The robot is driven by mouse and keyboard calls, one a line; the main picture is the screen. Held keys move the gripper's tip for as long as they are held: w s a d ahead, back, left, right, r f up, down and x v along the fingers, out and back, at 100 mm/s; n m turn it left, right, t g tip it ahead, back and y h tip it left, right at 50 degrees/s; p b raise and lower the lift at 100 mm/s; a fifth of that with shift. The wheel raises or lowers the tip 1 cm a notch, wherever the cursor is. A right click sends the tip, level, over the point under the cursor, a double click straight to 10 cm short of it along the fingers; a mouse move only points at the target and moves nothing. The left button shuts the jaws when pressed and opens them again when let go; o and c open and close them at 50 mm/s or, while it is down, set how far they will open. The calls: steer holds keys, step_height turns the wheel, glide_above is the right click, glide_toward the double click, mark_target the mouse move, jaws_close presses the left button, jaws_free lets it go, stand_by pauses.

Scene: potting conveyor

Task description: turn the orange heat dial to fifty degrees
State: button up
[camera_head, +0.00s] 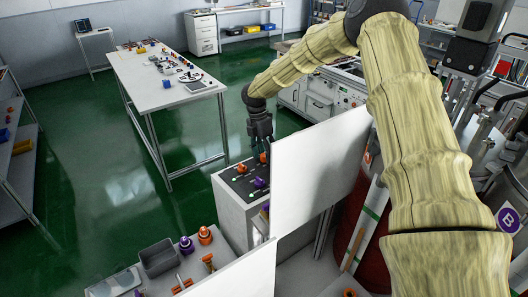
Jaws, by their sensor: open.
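A dark control panel (236,184) lies on top of a white cabinet near the picture's middle. An orange knob (242,168) stands on its left part, and a second orange piece (263,157) shows at its far right, close under my gripper. A purple knob (260,183) stands nearer. Which orange piece is the heat dial, and its pointer and scale, are too small to tell. My gripper (260,146) is open and points down over the far right part of the panel. Whether it touches the orange piece cannot be told.
A white upright board (318,178) stands right beside the panel and hides part of its right side. Another white board (240,275) stands nearer. A bench at the front left holds a grey bin (158,258) and orange and purple parts. Green floor is clear left of the panel.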

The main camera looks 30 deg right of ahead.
steer(key=c, duration=1)
steer(key=shift+a, duration=0.15)
